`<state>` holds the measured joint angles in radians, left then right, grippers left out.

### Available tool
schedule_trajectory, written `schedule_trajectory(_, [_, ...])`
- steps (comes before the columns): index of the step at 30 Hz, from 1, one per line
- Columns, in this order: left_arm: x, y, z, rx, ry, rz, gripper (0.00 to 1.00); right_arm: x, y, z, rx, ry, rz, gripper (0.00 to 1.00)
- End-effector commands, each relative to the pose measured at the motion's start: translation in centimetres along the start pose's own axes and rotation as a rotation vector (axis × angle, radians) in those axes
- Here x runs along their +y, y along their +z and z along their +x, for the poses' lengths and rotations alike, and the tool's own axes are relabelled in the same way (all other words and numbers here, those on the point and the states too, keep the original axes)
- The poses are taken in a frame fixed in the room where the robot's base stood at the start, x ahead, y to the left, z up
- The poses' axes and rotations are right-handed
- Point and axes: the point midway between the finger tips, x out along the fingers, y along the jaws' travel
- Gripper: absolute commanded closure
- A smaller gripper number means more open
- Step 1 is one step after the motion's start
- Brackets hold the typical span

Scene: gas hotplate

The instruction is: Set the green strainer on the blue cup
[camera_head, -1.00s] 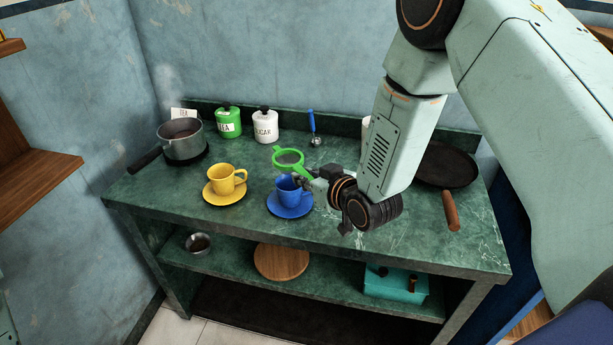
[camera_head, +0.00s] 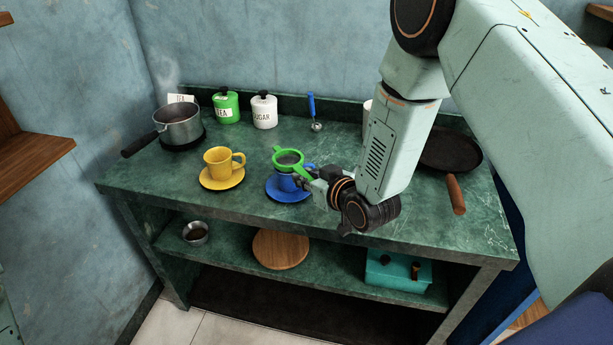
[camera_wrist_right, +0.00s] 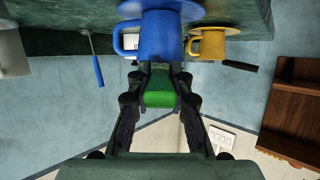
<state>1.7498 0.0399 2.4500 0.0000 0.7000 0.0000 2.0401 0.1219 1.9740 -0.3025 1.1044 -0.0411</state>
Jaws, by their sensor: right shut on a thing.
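The green strainer (camera_head: 288,165) is over the mouth of the blue cup (camera_head: 287,183) in the head view. I cannot tell whether its ring touches the rim. The blue cup stands upright on a blue saucer (camera_head: 282,197). My right gripper (camera_head: 307,178) is shut on the strainer's handle, just right of the cup. In the right wrist view the green handle (camera_wrist_right: 160,92) is between the fingers of the gripper (camera_wrist_right: 160,72), with the blue cup (camera_wrist_right: 160,38) just beyond; the strainer's bowl is hidden there. My left gripper is not in view.
A yellow cup (camera_head: 217,161) on a yellow saucer (camera_head: 222,181) stands to the left. A steaming pot (camera_head: 178,128), a green tea jar (camera_head: 226,108), a white sugar jar (camera_head: 264,112) and a blue-handled scoop (camera_head: 312,108) are behind. A dark pan (camera_head: 450,152) is at right.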

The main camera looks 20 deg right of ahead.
Motion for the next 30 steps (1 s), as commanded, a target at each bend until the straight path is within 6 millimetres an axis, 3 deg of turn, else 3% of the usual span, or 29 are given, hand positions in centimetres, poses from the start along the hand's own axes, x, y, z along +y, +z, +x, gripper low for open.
schedule_trajectory(29, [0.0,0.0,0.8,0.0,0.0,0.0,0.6,0.0,1.1,0.4,0.0,0.0,0.0,1.0])
schedule_trajectory(30, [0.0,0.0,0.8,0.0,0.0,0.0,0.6,0.0,1.1,0.5,0.0,0.0,0.0,0.79])
